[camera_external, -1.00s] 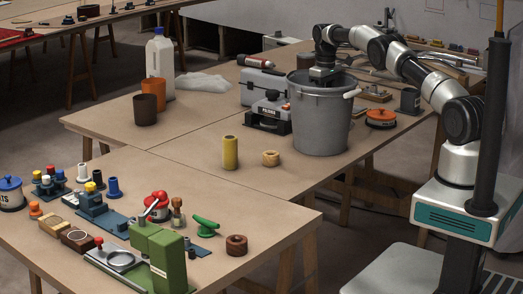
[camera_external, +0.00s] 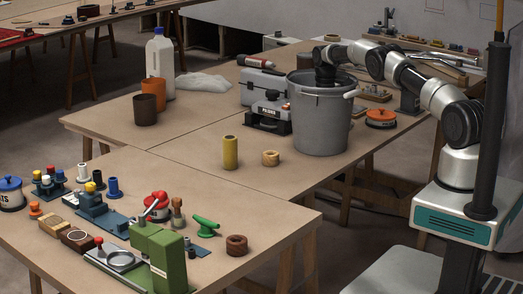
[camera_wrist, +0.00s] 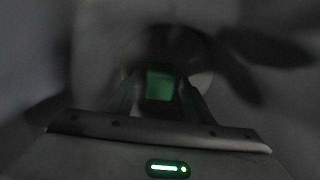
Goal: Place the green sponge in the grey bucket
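The grey bucket (camera_external: 320,122) stands upright at the back right of the workbench in the external view. My gripper (camera_wrist: 160,90) reaches down into it from above, so the external view hides its fingers behind the bucket wall. In the dark, blurred wrist view, the green sponge (camera_wrist: 160,84) shows between my two fingers. The fingers appear shut on it. The sponge is inside the bucket opening; whether it touches the bottom cannot be told.
A grey toolbox (camera_external: 262,86) and a black-and-grey case (camera_external: 268,117) stand left of the bucket. An orange round tin (camera_external: 380,117) is to its right. A yellow cylinder (camera_external: 230,152) and a wooden ring (camera_external: 270,158) stand in front. Bench surface between them is clear.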

